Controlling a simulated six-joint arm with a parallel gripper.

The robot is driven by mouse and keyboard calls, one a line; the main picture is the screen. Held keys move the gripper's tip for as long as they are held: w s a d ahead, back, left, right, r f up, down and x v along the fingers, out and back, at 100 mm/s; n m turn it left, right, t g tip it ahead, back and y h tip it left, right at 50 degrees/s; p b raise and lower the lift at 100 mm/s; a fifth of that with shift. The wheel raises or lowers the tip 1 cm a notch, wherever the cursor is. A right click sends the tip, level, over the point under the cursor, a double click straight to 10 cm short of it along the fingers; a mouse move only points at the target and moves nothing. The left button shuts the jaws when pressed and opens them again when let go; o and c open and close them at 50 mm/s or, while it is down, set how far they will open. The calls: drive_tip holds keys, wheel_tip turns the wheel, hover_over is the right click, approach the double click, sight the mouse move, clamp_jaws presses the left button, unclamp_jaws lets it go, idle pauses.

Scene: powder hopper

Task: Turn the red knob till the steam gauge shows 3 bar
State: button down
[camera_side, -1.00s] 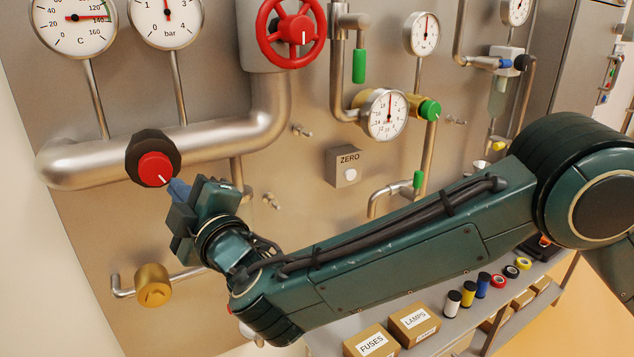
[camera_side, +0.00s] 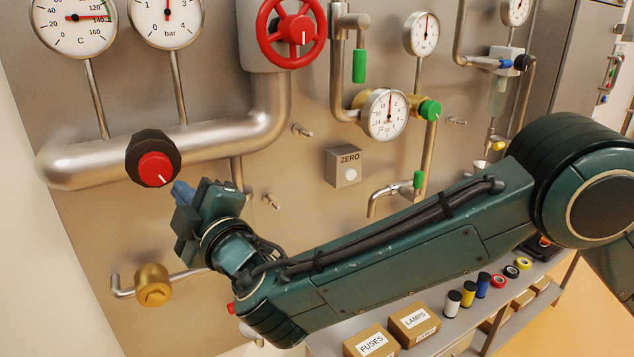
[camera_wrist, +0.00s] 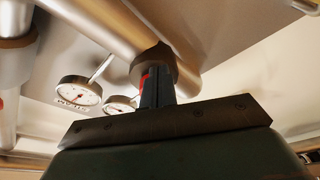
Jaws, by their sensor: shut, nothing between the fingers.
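The red knob (camera_side: 153,170) with a dark collar sits on the thick pipe at left. Its white mark points to the lower right. The bar gauge (camera_side: 168,14) stands above that pipe. Its needle points almost straight up, near the middle of the scale; its top is cut off by the frame edge. My gripper (camera_side: 180,191) is shut and empty, its blue fingertips just below right of the knob, with a small gap showing in the side view. In the wrist view the fingers (camera_wrist: 156,88) partly cover the knob (camera_wrist: 145,74); contact cannot be judged there.
A temperature gauge (camera_side: 74,20) stands left of the bar gauge. A red handwheel (camera_side: 291,34) is to the upper right. A brass fitting (camera_side: 153,286) sits below the knob. A ZERO button box (camera_side: 346,168) is right of my gripper. Boxes (camera_side: 414,321) stand on the shelf below.

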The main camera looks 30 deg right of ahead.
drive_tip(key=s, duration=0.6)
idle(0.4)
drive_tip(key=w+d+r+m+g+h, duration=0.1)
drive_tip(key=w+d+r+m+h, duration=0.15)
drive_tip(key=d, duration=0.55)
drive_tip(key=w+d+r+m+g+h, duration=0.15)
drive_tip(key=d+m, duration=0.25)
drive_tip(key=d, duration=0.4)
drive_tip(key=s+d+m+g+h, duration=0.2)
drive_tip(key=s+d+m+g, duration=0.25)
drive_tip(key=d, duration=0.85)
drive_tip(key=s+d+m+g, duration=0.2)
drive_tip(key=s+d+g, duration=0.1)
drive_tip(key=s+d, duration=0.85)
drive_tip(key=s+f+g, duration=0.1)
drive_tip(key=s+f, duration=0.2)
drive_tip(key=s, duration=0.6)
drive_tip(key=s+d+f+m+g+y, duration=0.1)
drive_tip(key=s+f+g, duration=0.1)
drive_tip(key=s, duration=0.7)
drive_tip(key=shift+s+d+f+m+y, duration=0.2)
drive_tip(key=shift+s+f+m+y, duration=0.1)
drive_tip(key=shift+f, duration=0.1)
